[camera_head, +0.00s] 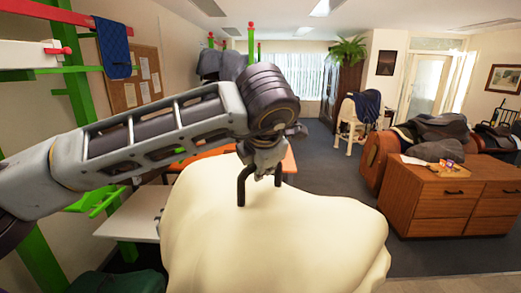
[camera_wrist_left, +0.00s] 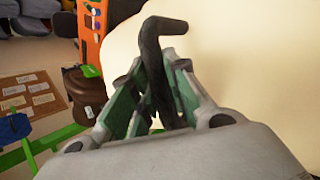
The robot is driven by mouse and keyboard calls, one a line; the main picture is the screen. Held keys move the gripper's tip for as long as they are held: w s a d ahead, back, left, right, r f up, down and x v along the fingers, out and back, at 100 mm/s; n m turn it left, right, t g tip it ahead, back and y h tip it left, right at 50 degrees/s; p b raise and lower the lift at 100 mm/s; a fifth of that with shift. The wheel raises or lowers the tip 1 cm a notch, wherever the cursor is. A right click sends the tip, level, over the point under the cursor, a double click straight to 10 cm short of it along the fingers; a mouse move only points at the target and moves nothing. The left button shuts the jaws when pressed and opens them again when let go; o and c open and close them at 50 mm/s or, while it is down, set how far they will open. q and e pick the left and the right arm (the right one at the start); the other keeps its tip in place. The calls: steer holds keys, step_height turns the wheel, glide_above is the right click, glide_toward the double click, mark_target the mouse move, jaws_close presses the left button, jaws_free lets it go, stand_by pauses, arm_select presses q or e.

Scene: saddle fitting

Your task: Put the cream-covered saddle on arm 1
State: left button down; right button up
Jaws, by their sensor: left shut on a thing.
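The cream-covered saddle (camera_head: 290,240) is large and close in the lower middle of the head view. It also fills the upper right of the left wrist view (camera_wrist_left: 250,80). My left gripper (camera_head: 263,160) is over its top, shut on a dark bent handle (camera_wrist_left: 152,45) that stands against the cream cover. The handle's foot is hidden between the fingers. No number shows, so I cannot tell which is arm 1. My right gripper is out of view.
A blue pad (camera_head: 113,47) hangs on a rack arm. A pale table (camera_head: 130,224) is left of the saddle. A wooden cabinet (camera_head: 455,205) and dark-covered saddles (camera_head: 430,130) stand at the right. Grey floor (camera_head: 335,170) is clear between.

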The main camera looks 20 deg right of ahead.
mark_target(240, 177)
arm_select(q)
steer(key=a+f+n+y, duration=0.1)
steer(key=w+a+f+n+y, duration=0.1)
steer(key=n, duration=0.1)
steer(key=shift+w+a+f, duration=0.25)
steer(key=shift+w+a, duration=0.05)
steer(key=shift+a, duration=0.05)
steer(key=shift+w+a+f+n+y, duration=0.1)
steer(key=shift+a+f+n+y, duration=0.05)
steer(key=shift+a+n+y, duration=0.2)
steer(key=shift+a+f+n+y, duration=0.1)
steer(key=shift+a+n+y, duration=0.4)
steer(key=shift+n, duration=0.35)
steer(key=shift+s+a+f+n+y, duration=0.1)
steer(key=shift+s+a+n+y, duration=0.15)
steer(key=shift+a+n+y, duration=0.25)
steer(key=shift+s+a+n+y, duration=0.2)
steer(key=shift+n+y, duration=0.05)
steer(key=shift+n, duration=0.45)
steer(key=shift+a+n+g+y, duration=0.25)
steer(key=shift+n+g+y, duration=0.25)
steer(key=shift+n, duration=0.5)
